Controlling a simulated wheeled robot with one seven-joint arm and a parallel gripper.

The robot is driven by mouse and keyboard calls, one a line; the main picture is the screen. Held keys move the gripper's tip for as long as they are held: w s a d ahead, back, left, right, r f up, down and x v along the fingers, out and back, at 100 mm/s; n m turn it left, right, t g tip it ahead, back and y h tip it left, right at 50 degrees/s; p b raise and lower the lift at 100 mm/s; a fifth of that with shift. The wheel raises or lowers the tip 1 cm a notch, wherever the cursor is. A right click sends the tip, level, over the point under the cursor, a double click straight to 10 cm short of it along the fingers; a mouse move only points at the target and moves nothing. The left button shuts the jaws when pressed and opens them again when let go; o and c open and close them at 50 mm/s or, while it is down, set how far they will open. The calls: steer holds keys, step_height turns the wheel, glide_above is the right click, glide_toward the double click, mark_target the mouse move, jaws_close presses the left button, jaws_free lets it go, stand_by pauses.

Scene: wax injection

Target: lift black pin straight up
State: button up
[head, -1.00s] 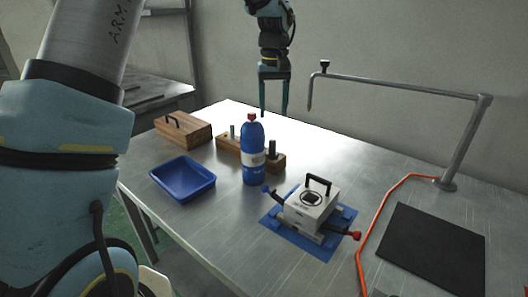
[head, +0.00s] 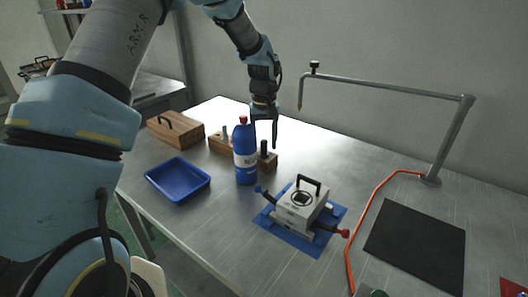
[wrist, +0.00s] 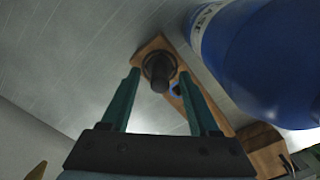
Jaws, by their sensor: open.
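The black pin (head: 264,147) stands upright in the right end of a wooden block (head: 269,162) on the table. In the wrist view the black pin (wrist: 159,70) shows end-on, in line with the gap between my fingertips. My gripper (head: 265,143) is open and empty. It points down above the wooden block, close to the pin; I cannot tell whether a finger touches it. In the wrist view its two fingers (wrist: 160,82) are on either side of the pin.
A blue bottle (head: 245,160) stands just in front of the block, close to my gripper. A blue tray (head: 178,196), a wooden box (head: 176,131) and a white mold (head: 301,204) on a blue mat are nearby. A pipe arm (head: 390,87) rises on the right.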

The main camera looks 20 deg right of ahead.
steer(key=shift+c, duration=0.2)
jaws_close()
stand_by(0.4)
